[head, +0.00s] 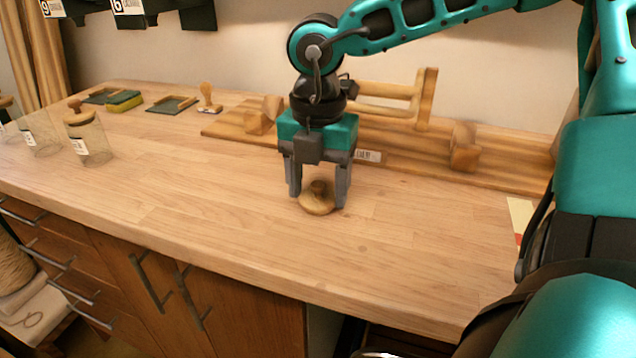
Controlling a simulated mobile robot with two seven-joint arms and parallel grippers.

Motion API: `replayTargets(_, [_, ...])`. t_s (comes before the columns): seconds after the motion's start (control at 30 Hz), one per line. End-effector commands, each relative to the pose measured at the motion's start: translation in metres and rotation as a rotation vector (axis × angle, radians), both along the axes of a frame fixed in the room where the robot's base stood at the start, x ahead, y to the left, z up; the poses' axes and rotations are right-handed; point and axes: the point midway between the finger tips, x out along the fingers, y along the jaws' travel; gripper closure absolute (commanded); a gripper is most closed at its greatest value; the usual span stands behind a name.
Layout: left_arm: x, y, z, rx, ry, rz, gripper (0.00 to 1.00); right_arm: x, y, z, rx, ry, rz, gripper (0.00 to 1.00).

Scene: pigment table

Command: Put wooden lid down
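The round wooden lid (316,205) with a small knob lies flat on the table, knob up, in the middle of the head view. My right gripper (318,200) points straight down over it. Its two grey fingers stand apart, one on each side of the lid, with a gap between them and the knob. The fingertips are close to the table top. My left gripper is not in view.
A wooden rack (385,148) lies behind my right gripper. A stamp (208,100) and green pads (172,104) lie at the back. The front middle is clear.

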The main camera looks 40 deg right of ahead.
Motion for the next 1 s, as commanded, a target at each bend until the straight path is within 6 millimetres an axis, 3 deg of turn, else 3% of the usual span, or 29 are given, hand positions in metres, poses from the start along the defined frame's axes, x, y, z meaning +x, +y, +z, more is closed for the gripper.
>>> replayTargets(0.2, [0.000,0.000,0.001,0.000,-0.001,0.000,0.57,0.000,0.000,0.001,0.000,0.000,0.000,0.15])
replayTargets(0.57, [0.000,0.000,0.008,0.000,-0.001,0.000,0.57,0.000,0.000,0.006,0.000,0.000,0.000,0.15])
replayTargets(1.0, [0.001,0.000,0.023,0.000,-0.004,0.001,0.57,0.001,0.000,0.094,-0.002,-0.005,-0.001,0.15])
